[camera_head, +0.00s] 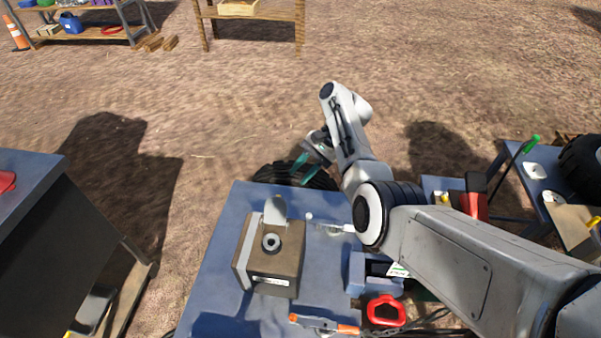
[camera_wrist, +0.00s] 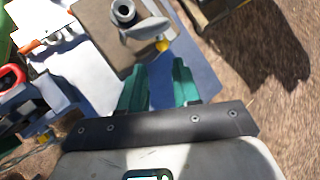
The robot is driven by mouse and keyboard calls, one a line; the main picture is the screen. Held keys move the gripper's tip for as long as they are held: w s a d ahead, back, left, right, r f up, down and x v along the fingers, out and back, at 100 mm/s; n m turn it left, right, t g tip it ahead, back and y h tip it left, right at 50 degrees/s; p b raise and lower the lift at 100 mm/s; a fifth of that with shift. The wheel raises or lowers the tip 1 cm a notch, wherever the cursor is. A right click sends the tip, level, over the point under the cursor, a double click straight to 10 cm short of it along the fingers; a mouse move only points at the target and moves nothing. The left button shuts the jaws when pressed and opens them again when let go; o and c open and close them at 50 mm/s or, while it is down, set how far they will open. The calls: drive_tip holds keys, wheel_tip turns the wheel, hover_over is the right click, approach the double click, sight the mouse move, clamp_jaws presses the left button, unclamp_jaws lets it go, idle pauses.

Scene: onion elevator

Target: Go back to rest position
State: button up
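My gripper (camera_head: 303,168) is raised over the far edge of the blue table (camera_head: 222,255) in the head view. Its two green fingers (camera_wrist: 159,90) show in the wrist view with a clear gap between them and nothing in it. A brown box-shaped device (camera_head: 284,265) with a round grey socket and an upright metal flap stands on the table, nearer than the gripper. It also shows in the wrist view (camera_wrist: 97,20), beyond the fingertips. The gripper touches nothing that I can see.
A red ring-shaped item (camera_head: 386,310), an orange-handled tool (camera_head: 322,325) and a blue vise-like block (camera_head: 358,275) are on the table. A dark cabinet (camera_head: 40,240) stands left. A tyre (camera_head: 322,181) lies behind the table. Shelves stand far back; open dirt ground (camera_head: 230,100) lies between.

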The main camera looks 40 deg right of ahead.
drive_tip(key=s+a+f+n+g+h, duration=0.1)
drive_tip(key=s+f+n+h, duration=0.15)
drive_tip(key=s+f, duration=0.45)
drive_tip(key=s+a+f+n+h, duration=0.25)
drive_tip(key=s+f, duration=0.25)
drive_tip(key=s, duration=0.4)
drive_tip(key=s+a+r+n+h, duration=0.2)
drive_tip(key=s+r+n, duration=0.1)
drive_tip(key=s, duration=0.7)
drive_tip(key=s+a+r+n+h, duration=0.1)
drive_tip(key=s+a+r+n, duration=0.1)
drive_tip(key=s, duration=0.9)
drive_tip(key=r+n, duration=0.1)
drive_tip(key=n, duration=0.1)
drive_tip(key=shift+r+n+t+h, duration=0.2)
drive_tip(key=shift+n+t+h, duration=0.1)
drive_tip(key=shift+n+h, duration=0.1)
drive_tip(key=shift+s+a, duration=0.1)
